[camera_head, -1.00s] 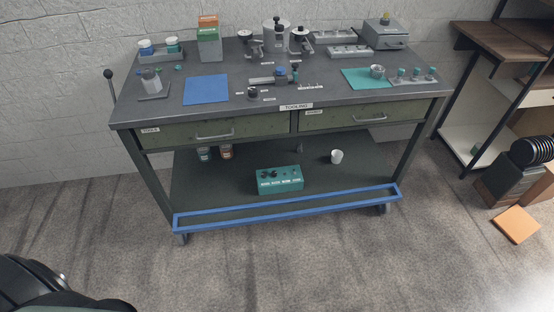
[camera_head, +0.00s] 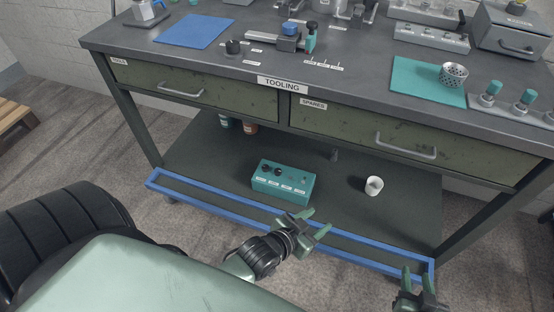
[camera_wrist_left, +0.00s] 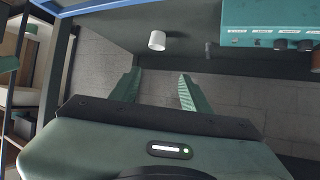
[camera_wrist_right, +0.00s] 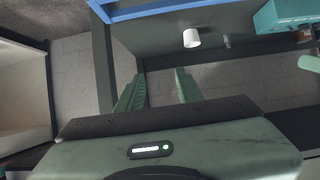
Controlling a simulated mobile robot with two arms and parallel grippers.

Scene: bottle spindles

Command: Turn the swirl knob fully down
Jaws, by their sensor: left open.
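A teal control box (camera_head: 283,183) stands on the bench's lower shelf, with dark knobs (camera_head: 271,170) on its sloped top and small white labels. The labels are too small to read, so I cannot tell which knob is the swirl knob. The box is partly visible in the left wrist view (camera_wrist_left: 268,22) and in the right wrist view (camera_wrist_right: 285,14). My left gripper (camera_head: 318,222) is open and empty, in front of the shelf, below and right of the box in the picture. My right gripper (camera_head: 419,270) is open and empty, farther right. Neither touches the box.
A blue rail (camera_head: 225,205) runs along the shelf's front edge. A white cup (camera_head: 374,186) stands right of the box, and jars (camera_head: 250,127) stand behind it. Drawers (camera_head: 372,140) and the bench top (camera_head: 350,80) overhang the shelf.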

